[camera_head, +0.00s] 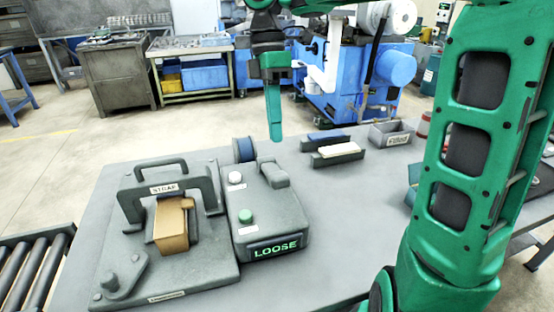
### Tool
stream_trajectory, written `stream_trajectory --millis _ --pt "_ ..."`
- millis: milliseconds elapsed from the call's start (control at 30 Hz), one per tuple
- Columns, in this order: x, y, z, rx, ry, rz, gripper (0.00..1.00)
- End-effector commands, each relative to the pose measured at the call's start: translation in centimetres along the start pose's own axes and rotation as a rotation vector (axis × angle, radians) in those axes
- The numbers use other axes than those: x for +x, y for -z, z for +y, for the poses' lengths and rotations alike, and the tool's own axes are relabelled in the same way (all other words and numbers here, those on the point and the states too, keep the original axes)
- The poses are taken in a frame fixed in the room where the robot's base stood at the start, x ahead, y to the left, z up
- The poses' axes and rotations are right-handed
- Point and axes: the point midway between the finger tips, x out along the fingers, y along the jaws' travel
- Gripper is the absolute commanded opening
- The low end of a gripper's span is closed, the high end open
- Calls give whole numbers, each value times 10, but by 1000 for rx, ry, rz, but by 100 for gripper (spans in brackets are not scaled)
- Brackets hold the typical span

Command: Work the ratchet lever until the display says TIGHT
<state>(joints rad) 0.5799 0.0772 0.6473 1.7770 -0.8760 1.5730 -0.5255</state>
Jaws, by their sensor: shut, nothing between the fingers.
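A grey unit with a display (275,248) stands on the table, and the display reads LOOSE in green. The unit has a green button (245,216) and a white button (235,178) on top, and a grey raised part (272,173) at its back. To its left, a grey fixture labelled STRAP (165,188) stands over an orange-brown block (172,226). A short grey lever-like arm (120,275) lies at the fixture's front left. I cannot tell which part is the ratchet lever. My gripper (274,138) is shut and empty, pointing down above the unit's back, touching nothing visible.
A blue spool (245,150) stands behind the unit. Blocks in dark holders (337,154) and a grey bin (391,134) sit at the table's back. A roller conveyor (35,268) runs at the left. The table (345,215) right of the unit is clear.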

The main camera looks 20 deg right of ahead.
Motion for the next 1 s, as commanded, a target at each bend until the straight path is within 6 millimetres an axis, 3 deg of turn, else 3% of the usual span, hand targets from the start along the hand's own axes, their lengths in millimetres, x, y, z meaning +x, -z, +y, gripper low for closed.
stream_trajectory --millis 267,800,1000 --pt "14 -2 -1 0 -6 -1 0" --pt "68 -3 -1 1 -5 1 0" --pt "76 -3 -1 0 -6 1 0"
